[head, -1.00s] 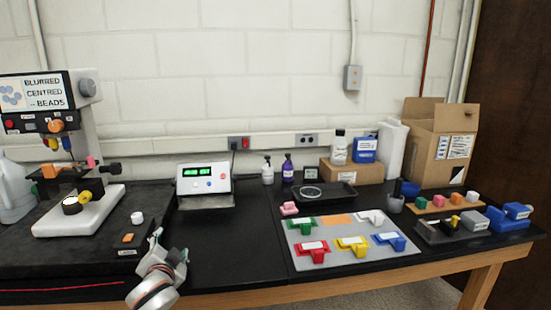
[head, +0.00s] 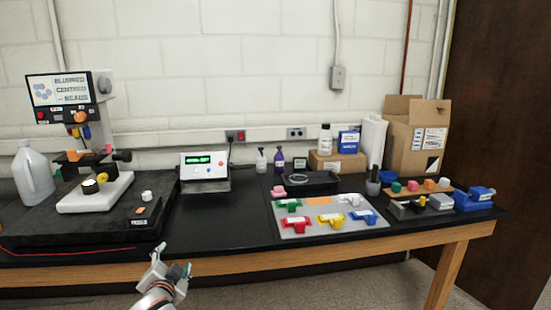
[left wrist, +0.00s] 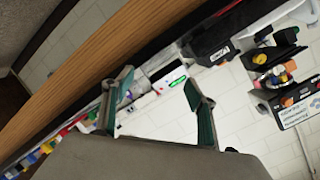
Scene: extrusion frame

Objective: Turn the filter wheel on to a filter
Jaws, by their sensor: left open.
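A microscope-like instrument (head: 95,110) stands at the left of the bench, with a screen reading "BLURRED CENTRED -- BEADS". Below its head hang an orange knob (head: 80,117) and small coloured parts. A dark round part with a pale top (head: 90,186) sits on its white base (head: 105,193), beside a yellow piece. I cannot tell which part is the filter wheel. The instrument also shows tilted at the right of the left wrist view (left wrist: 279,75). My left gripper (head: 172,262) is open and empty, in front of the bench's front edge, well away from the instrument. My right gripper is not in view.
A display box (head: 205,165) with green digits stands right of the instrument. A grey tray (head: 283,229) holds coloured blocks. A white jug (head: 33,175) stands at the far left. A red cable (head: 60,253) lies along the front. Bare black bench (head: 225,225) lies between.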

